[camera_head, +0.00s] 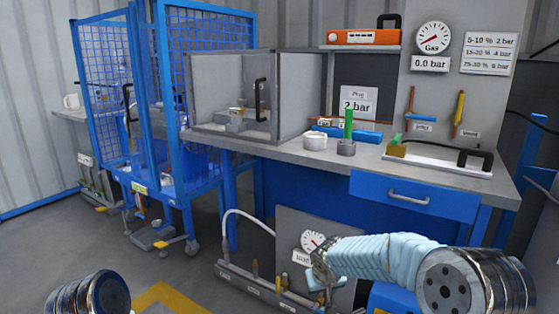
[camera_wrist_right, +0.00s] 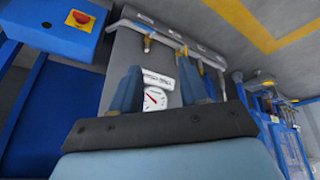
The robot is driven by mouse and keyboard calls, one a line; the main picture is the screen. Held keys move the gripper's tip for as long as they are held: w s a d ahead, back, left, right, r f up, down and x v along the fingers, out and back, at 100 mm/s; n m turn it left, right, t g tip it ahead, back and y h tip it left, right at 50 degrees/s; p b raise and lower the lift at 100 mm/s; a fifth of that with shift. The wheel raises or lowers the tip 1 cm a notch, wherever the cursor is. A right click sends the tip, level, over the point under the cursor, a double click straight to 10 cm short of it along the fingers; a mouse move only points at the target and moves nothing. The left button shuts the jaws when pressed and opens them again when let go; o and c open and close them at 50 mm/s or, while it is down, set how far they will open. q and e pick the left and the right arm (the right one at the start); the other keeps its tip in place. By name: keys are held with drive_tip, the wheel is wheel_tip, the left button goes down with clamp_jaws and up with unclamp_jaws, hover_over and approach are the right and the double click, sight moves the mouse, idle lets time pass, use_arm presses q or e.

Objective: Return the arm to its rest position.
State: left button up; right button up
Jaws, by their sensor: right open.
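My right arm reaches in from the lower right of the head view, in front of the workbench. Its gripper (camera_head: 326,276) is low, before the grey gauge panel. In the right wrist view the gripper (camera_wrist_right: 163,88) has its two blue fingers apart. Nothing is held between them; the panel's round gauge (camera_wrist_right: 154,98) shows through the gap, behind them. Of my left arm only a metal joint shows at the bottom left of the head view; its gripper is out of the frame.
The gauge panel (camera_head: 292,225) stands on the floor. A blue mesh cage (camera_head: 210,45) is at left.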

drive_tip(key=s+a+f+g+y, duration=0.1)
drive_tip(key=s+f+y, duration=0.1)
drive_tip(key=s+f, duration=0.55)
drive_tip(key=s+f+g+y, duration=0.15)
drive_tip(key=s+f, duration=0.35)
drive_tip(key=f, duration=0.5)
drive_tip(key=s+f+m+g, duration=0.1)
drive_tip(key=s+f, duration=0.3)
drive_tip(key=s, duration=0.5)
drive_tip(key=s+f+m, duration=0.2)
drive_tip(key=s+f, duration=0.2)
drive_tip(key=s, duration=0.5)
drive_tip(key=shift+s+d+m+g+y, duration=0.25)
drive_tip(key=shift+s+m+g+y, duration=0.1)
drive_tip(key=shift+s+m+y, duration=0.1)
